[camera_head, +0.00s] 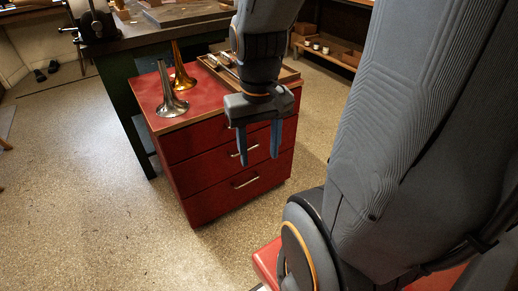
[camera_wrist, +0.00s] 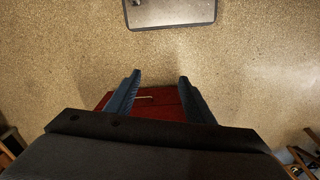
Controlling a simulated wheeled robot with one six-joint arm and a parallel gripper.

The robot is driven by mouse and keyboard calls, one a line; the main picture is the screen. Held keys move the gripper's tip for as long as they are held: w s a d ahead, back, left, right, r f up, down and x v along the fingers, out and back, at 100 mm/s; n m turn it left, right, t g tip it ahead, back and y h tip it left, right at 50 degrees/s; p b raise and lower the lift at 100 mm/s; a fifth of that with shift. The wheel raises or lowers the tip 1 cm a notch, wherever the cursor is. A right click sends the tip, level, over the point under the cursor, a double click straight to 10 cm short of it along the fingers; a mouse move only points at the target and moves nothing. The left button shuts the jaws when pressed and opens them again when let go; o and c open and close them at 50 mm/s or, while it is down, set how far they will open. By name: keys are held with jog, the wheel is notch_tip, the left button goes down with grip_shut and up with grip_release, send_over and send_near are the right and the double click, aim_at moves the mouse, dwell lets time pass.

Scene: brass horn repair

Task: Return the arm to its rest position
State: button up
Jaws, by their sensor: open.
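My gripper (camera_head: 259,146) hangs from my arm in the head view, pointing down in front of the red drawer cabinet (camera_head: 206,195). Its two blue fingers are apart with nothing between them. In the wrist view my gripper (camera_wrist: 158,94) also shows open and empty, with red drawer fronts (camera_wrist: 150,104) and a pale handle behind the fingers. My forearm hides part of the cabinet's back right.
A silver horn bell (camera_head: 171,95) and a brass one (camera_head: 181,72) stand on the cabinet top beside a wooden tray (camera_head: 284,78). A dark workbench (camera_head: 135,38) is behind. A shelf (camera_head: 340,60) stands at the back. Speckled floor (camera_head: 90,200) is clear at left.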

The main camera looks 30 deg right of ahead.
jog(key=a+r+n+p, duration=0.2)
jog(key=a+r+p, duration=0.2)
jog(key=a+p, duration=0.2)
jog(key=shift+a+n+p, duration=0.3)
jog(key=shift+a+p, duration=0.05)
jog(key=shift+a, duration=0.35)
jog(key=shift+w, duration=0.15)
